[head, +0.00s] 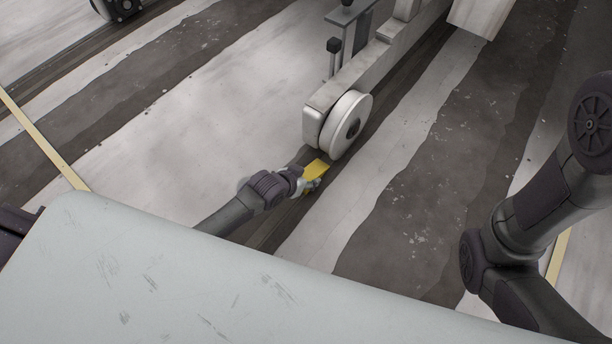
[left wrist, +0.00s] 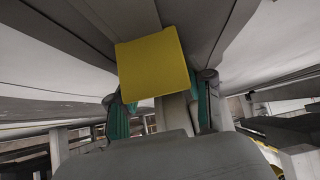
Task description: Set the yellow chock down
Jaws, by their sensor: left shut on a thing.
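The yellow chock (head: 316,169) is in my left gripper (head: 308,183), just in front of the white wheel (head: 346,125) of a grey wheeled frame. It is close to the wheel's near side; I cannot tell whether it touches the wheel or the floor. In the left wrist view the chock (left wrist: 153,65) shows as a yellow square face between the teal-lined fingers of my left gripper (left wrist: 160,117), which is shut on it. My right arm comes in at the right of the head view, but its gripper is out of view.
The wheeled frame (head: 375,62) stands on a dark groove in the striped stone floor (head: 200,110). A dark wheel (head: 122,8) shows at the top left. Yellow lines (head: 45,142) run on the floor at the left. The floor left of the frame is clear.

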